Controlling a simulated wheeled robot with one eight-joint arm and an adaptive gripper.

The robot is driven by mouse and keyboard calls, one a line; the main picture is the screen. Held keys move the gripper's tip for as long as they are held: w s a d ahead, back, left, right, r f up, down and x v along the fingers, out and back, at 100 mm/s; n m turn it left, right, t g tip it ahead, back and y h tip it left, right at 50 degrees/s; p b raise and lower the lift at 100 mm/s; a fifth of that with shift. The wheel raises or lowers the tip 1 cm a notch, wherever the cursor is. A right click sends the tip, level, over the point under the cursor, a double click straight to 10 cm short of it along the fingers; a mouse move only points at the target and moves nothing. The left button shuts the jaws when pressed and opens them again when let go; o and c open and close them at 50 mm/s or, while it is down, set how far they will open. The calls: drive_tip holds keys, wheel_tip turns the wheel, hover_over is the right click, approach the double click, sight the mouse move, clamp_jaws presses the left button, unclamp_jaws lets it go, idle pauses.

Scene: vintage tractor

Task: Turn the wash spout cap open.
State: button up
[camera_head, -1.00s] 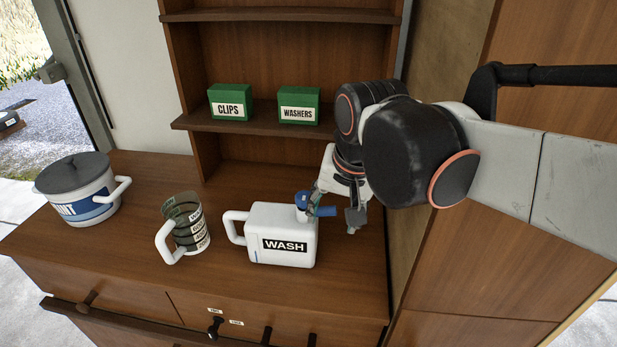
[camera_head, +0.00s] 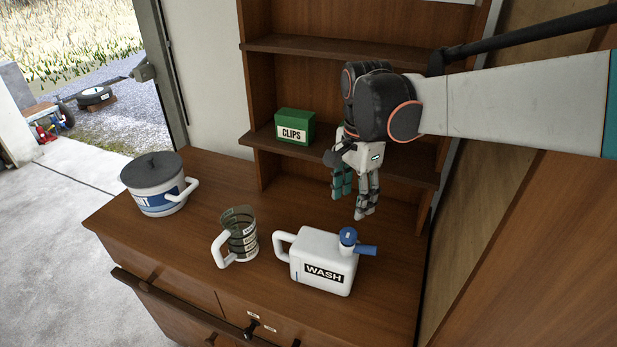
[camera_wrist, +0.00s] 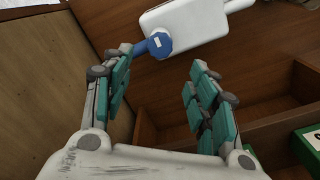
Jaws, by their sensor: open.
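The white wash jug (camera_head: 322,255) stands upright on the wooden counter, its handle to the left and a dark WASH label on its front. Its blue cap (camera_head: 348,236) sits on the top right, with a blue spout (camera_head: 367,250) pointing right. My gripper (camera_head: 352,205) is open and empty, above and behind the jug, apart from the cap. In the wrist view, the cap (camera_wrist: 160,43) and jug (camera_wrist: 205,22) lie beyond the fingertips of my gripper (camera_wrist: 162,62). The cap appears between the fingers, nearer the left one.
A clear measuring jug (camera_head: 240,238) stands left of the wash jug, and a lidded pot (camera_head: 155,187) stands further left. A green CLIPS box (camera_head: 295,127) is on the shelf behind. A wooden panel (camera_head: 500,230) bounds the right side.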

sight(349, 232)
wheel_tip(349, 232, down, 11)
drive_tip(key=shift+f, duration=0.1)
idle(0.3)
drive_tip(key=c, duration=1.1)
